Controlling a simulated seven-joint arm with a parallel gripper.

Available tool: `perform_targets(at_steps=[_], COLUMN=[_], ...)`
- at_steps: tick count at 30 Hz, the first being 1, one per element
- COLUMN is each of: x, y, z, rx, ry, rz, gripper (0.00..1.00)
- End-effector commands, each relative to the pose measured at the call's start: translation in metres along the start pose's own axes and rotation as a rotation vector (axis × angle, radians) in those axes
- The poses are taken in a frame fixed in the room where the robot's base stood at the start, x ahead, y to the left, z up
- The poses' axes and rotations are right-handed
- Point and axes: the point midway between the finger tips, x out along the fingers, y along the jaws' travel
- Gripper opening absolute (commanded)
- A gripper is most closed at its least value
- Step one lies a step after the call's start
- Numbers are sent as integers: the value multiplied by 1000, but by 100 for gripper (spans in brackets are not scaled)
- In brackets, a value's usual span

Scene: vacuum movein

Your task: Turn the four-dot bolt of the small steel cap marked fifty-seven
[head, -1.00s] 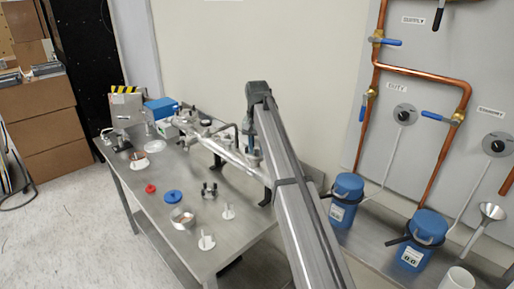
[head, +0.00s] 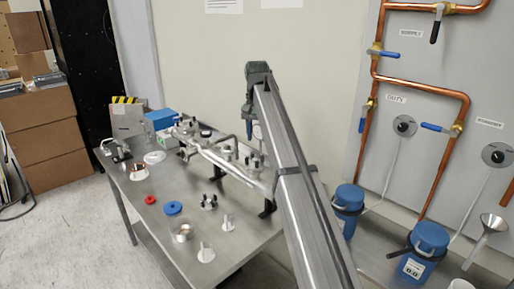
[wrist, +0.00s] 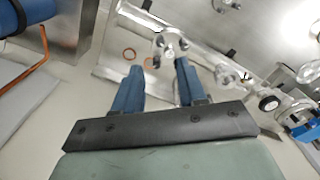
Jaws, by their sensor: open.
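My gripper (head: 250,128) is above the back right part of the steel table, near a metal pipe assembly (head: 215,155). In the wrist view its two blue fingers (wrist: 158,76) are apart with nothing held between them. Beyond the fingertips is a small steel fitting with dark knobs (wrist: 170,45), at the pipework. More round steel fittings (wrist: 228,75) show to its right. I cannot read the number fifty-seven or a four-dot mark on any part, so I cannot tell which cap is meant.
The table (head: 235,245) holds a red ring (head: 150,200), a blue ring (head: 172,208), a steel cup (head: 183,234), white knobbed pieces (head: 206,253) and a dark-knobbed clamp (head: 209,202). Blue canisters (head: 427,240) and copper piping (head: 420,86) stand right.

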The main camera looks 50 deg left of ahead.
Motion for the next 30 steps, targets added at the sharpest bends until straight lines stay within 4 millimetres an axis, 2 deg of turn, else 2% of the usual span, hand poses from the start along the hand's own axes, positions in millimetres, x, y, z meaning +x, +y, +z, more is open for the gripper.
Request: perform_targets(at_steps=[3, 9, 23, 26, 30], x=[-20, -36, -41, -41, -29], y=[0, 0, 1, 14, 53], z=[-1, -1, 0, -5, -19], rx=[0, 0, 2, 16, 61], ry=[2, 0, 0, 0, -11], rz=[-1, 0, 0, 0, 4], gripper=[41, 41, 41, 41, 41])
